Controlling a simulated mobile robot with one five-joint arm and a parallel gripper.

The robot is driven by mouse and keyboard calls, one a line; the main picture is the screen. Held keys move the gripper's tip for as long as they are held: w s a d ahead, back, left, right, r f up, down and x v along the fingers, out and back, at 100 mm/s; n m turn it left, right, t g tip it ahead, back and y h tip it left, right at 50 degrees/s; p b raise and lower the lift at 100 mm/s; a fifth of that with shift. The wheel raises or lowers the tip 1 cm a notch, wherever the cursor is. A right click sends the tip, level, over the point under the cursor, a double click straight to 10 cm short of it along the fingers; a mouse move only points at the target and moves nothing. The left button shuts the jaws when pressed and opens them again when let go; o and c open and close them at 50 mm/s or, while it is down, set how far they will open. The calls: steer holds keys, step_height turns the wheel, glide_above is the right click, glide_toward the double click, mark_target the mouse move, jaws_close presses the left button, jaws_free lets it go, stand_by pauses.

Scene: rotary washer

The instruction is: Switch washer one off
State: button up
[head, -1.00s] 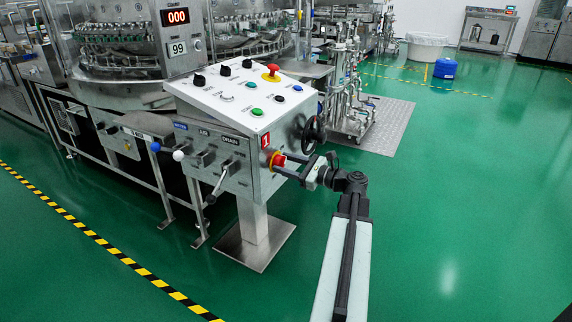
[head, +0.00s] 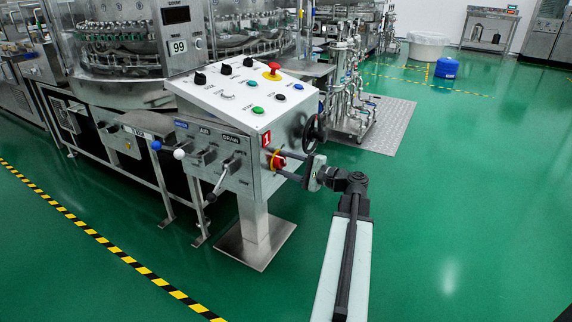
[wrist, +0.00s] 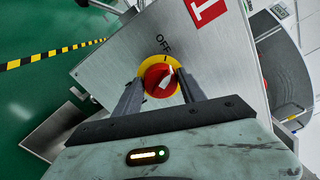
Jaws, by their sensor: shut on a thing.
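The red rotary knob (head: 279,162) sits on a yellow ring on the right side of the steel control box (head: 240,150), below a red label marked 1 (head: 266,138). In the wrist view the knob (wrist: 159,80) shows a white pointer slanting toward the upper right. The word OFF (wrist: 163,45) is printed above the yellow ring (wrist: 173,63). My gripper (head: 285,166) reaches in from the right, its fingers on either side of the knob. In the wrist view my gripper (wrist: 160,87) is shut on it. The washer's display (head: 176,15) is dark.
A black handwheel (head: 314,133) is just above my gripper on the same side of the box. The sloped white panel (head: 240,92) carries buttons and a red emergency stop (head: 272,71). A lever (head: 218,183) sticks out in front. Green floor (head: 450,190) is clear on the right.

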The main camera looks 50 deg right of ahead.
steer(key=shift+f+n, duration=0.1)
steer(key=shift+n, duration=1.8)
steer(key=o, duration=1.3)
steer(key=shift+o, duration=0.2)
steer(key=shift+s, duration=0.1)
steer(key=v, duration=0.7)
steer(key=shift+s, duration=0.3)
steer(key=shift+d, duration=0.1)
